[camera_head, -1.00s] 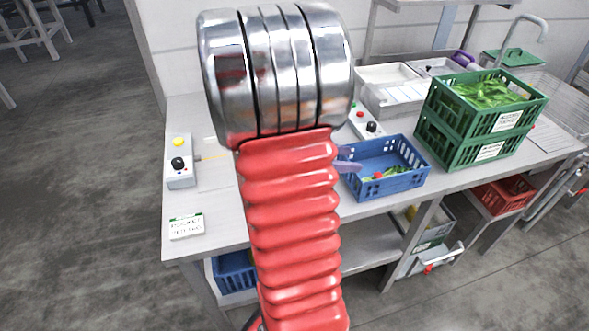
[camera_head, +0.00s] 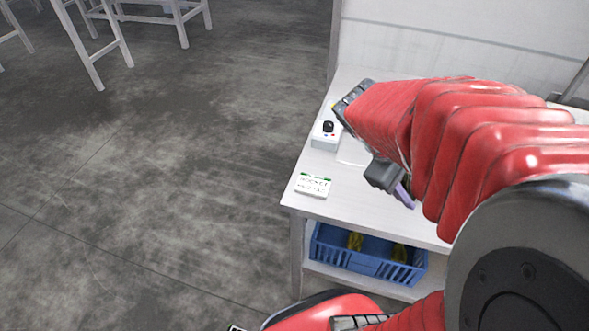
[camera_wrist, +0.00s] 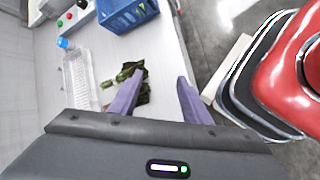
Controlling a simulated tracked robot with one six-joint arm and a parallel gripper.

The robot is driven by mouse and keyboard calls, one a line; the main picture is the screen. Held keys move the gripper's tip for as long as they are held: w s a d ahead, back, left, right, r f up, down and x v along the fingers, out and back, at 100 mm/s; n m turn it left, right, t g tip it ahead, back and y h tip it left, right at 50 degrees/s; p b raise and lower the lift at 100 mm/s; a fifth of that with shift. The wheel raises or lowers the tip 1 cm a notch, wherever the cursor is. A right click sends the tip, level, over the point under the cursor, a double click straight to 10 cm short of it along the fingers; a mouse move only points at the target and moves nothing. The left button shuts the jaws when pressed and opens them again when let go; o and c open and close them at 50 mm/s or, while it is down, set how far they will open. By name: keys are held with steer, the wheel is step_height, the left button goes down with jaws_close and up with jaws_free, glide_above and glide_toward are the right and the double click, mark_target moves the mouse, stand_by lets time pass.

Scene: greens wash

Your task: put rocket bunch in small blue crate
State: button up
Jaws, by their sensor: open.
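A dark green leafy bunch, which looks like the rocket bunch (camera_wrist: 129,71), lies on the pale bench top in the wrist view. My gripper (camera_wrist: 160,78) is open above the bench, with two purple fingers apart. The left finger overlaps the bunch and hides part of it; most of the gap between the fingers shows bare bench. I cannot tell whether the finger touches the leaves. A blue crate (camera_wrist: 128,17) stands on the bench beyond the bunch, cut by the top edge. In the head view, my arm hides the bunch and that crate; a purple fingertip (camera_head: 403,195) shows.
A control box (camera_head: 326,137) and a label card (camera_head: 313,185) are on the bench. Another blue crate (camera_head: 370,262) with yellow items is on the lower shelf. Open floor lies left.

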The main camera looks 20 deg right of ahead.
steer(key=w+a+r+m+t+y, duration=0.1)
steer(key=a+r+t+y, duration=0.1)
steer(key=a, duration=0.6)
steer(key=w+a+r+m+t+y, duration=0.1)
steer(key=w+a+r+t+y, duration=0.1)
steer(key=a, duration=0.7)
steer(key=w+a+r+m+t+y, duration=0.2)
steer(key=a+t, duration=0.2)
steer(key=a, duration=0.4)
steer(key=shift+a+y, duration=0.3)
steer(key=shift+y, duration=0.1)
steer(key=shift+s, duration=0.1)
